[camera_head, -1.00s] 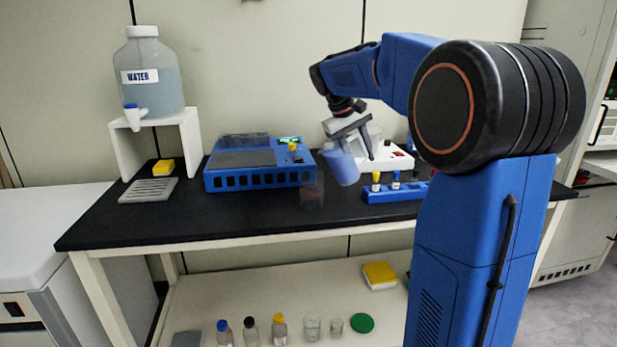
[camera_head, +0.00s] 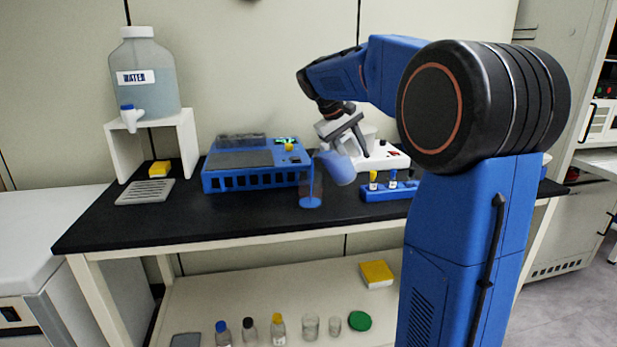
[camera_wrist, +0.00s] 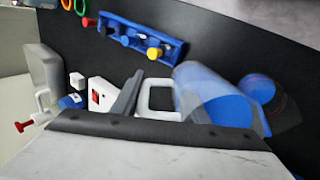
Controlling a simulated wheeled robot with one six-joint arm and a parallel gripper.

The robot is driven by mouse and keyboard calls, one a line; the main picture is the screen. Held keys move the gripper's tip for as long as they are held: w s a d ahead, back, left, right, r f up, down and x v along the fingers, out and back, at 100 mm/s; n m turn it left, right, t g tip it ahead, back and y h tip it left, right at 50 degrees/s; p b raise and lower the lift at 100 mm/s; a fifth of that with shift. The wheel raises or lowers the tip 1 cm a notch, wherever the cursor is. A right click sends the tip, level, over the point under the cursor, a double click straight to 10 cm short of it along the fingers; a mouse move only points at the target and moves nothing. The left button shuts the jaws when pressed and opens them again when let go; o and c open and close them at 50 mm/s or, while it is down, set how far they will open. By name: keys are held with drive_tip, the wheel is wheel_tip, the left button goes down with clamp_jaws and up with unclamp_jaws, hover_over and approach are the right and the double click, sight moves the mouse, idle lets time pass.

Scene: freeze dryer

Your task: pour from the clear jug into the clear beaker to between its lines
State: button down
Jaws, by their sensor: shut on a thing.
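My gripper (camera_head: 343,133) is shut on the white handle of the clear jug (camera_head: 338,167), which holds blue liquid. The jug is tilted far over, its mouth toward the left. A thin blue stream falls from it into the clear beaker (camera_head: 311,188) on the black bench, where some blue shows at the bottom. In the wrist view the jug (camera_wrist: 215,95) lies across the right of the picture with its handle (camera_wrist: 158,97) by the fingers. The beaker (camera_wrist: 283,112) is beyond the jug's mouth, with blue inside. Its lines cannot be made out.
A blue device (camera_head: 254,180) stands left of the beaker. A blue rack (camera_head: 388,192) with capped vials is to the right, a white device (camera_head: 385,157) behind it. A water tank (camera_head: 150,85) stands on a white stand at the back left. The bench front is clear.

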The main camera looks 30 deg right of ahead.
drive_tip(key=shift+a+r+h+p, duration=0.35)
drive_tip(key=shift+a+r+h, duration=0.2)
drive_tip(key=shift+r+h, duration=0.2)
idle(1.7)
